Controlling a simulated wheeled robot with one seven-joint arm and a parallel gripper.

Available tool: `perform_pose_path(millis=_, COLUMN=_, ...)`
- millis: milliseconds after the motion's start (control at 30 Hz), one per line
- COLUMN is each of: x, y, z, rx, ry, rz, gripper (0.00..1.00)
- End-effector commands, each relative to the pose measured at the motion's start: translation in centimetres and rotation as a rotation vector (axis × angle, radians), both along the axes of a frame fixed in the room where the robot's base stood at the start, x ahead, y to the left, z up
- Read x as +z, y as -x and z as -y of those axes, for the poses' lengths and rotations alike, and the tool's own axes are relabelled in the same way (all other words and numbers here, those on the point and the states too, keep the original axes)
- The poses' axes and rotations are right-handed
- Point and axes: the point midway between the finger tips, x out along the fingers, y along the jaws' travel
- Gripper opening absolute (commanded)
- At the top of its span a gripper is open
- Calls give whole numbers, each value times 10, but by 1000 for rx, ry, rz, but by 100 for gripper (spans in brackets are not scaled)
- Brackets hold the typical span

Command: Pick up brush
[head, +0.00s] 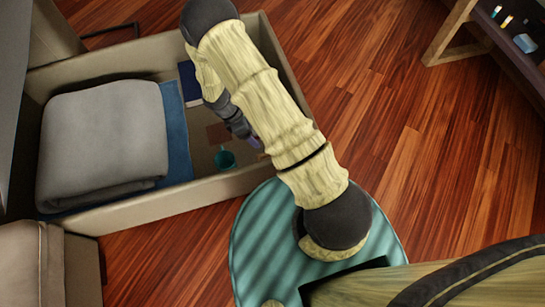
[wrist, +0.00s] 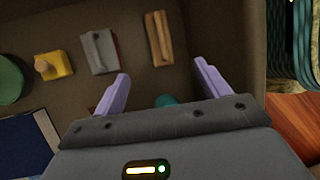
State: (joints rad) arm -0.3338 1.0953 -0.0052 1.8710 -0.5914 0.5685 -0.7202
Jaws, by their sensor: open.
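My gripper (wrist: 162,70) is open and empty, with its two lilac fingers apart, inside or just above the open drawer. In the wrist view, a long brown wooden piece (wrist: 159,38) lies ahead of the fingertips; it may be the brush, but I cannot tell for sure. Left of it lies a grey and reddish block-like piece (wrist: 98,52), then a yellow piece with a tan knob (wrist: 56,65). In the head view my arm hides most of the gripper and these small items.
In the wrist view, a green round thing (wrist: 10,80) and a dark blue book (wrist: 30,140) lie left. Wooden floor (head: 430,150) is clear at right.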

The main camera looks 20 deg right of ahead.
Motion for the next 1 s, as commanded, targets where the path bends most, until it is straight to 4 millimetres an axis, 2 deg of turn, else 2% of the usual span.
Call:
perform_pose_path(millis=600, x=-96, y=18, z=39, rx=-2, ry=1, rz=-2, gripper=75)
perform_pose_path(millis=733, x=-107, y=21, z=44, rx=-1, ry=1, rz=-1, gripper=75)
perform_pose_path(millis=1000, x=-107, y=21, z=46, rx=-1, ry=0, rz=-1, gripper=75)
